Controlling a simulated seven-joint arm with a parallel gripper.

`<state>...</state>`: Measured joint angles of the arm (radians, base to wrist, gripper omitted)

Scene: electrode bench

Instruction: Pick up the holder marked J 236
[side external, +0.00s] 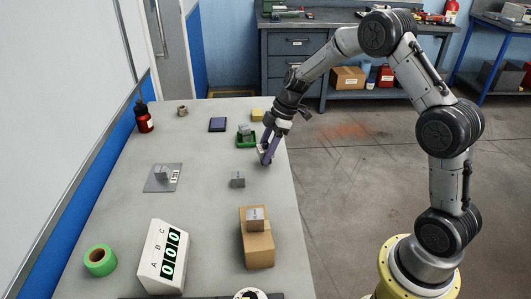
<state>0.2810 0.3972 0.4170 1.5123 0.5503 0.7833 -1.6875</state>
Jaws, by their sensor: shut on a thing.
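My gripper (265,160) has purplish fingers and is low over the right edge of the bench. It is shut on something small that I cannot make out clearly. Several small grey holders are in view. One (238,180) stands on the bench just left of and nearer than my gripper. One (255,216) is on a cardboard box (258,249). One (162,172) is on a grey plate (151,184). The markings are too small to read, so I cannot tell which is J 236.
A display box marked A B C (162,257) and a green tape roll (100,260) are at the front left. The bench middle is clear.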

